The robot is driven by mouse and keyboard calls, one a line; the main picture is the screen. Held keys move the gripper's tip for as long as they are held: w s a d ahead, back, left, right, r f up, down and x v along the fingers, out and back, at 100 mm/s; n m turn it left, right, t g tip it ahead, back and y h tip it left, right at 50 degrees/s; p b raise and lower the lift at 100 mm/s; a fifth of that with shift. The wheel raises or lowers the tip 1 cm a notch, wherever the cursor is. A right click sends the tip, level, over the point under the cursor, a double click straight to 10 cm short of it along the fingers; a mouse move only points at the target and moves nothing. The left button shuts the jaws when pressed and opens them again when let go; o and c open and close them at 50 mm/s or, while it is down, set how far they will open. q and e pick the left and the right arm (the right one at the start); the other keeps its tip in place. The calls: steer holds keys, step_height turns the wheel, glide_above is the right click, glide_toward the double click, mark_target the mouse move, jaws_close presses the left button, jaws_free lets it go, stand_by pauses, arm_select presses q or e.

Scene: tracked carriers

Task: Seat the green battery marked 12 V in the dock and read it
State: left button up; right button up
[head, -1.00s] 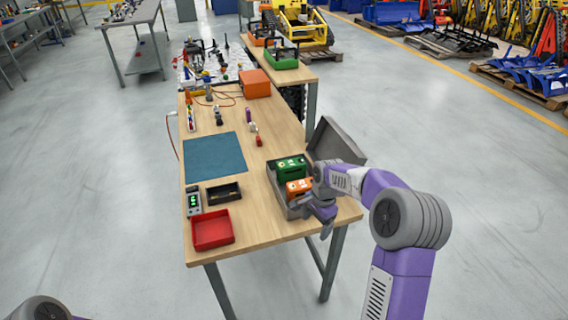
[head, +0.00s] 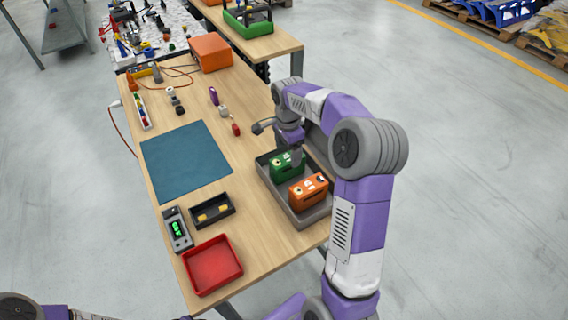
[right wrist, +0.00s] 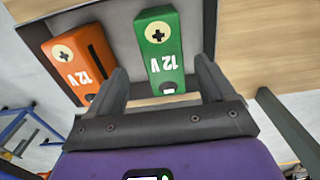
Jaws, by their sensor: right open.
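The green battery (head: 286,167) stands in an open grey case (head: 277,197) beside an orange battery (head: 308,190). In the right wrist view both the green battery (right wrist: 160,45) and the orange battery (right wrist: 76,60) bear "12 V" and a plus mark. My right gripper (head: 292,149) is at the green battery's far end in the head view. Its fingers (right wrist: 163,84) are apart, with the green battery showing between and beyond them; I cannot tell whether they touch it. The black dock (head: 212,211) shows two yellowish contacts and holds no battery. A grey meter (head: 177,230) has a lit green display. My left gripper is out of view.
A red tray (head: 212,266) lies at the table's near edge. A teal mat (head: 186,161) is bare. Small parts, including a red piece (head: 235,129), lie beyond the case. An orange box (head: 210,52) stands at the back.

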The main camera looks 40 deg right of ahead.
mark_target(287, 157)
step_height(287, 157, down, 5)
steer(key=shift+w+d+f+b, duration=0.15)
steer(key=shift+b, duration=0.9)
steer(key=shift+c, duration=0.5)
jaws_close()
steer(key=shift+w+r, duration=0.1)
steer(key=shift+r, duration=0.1)
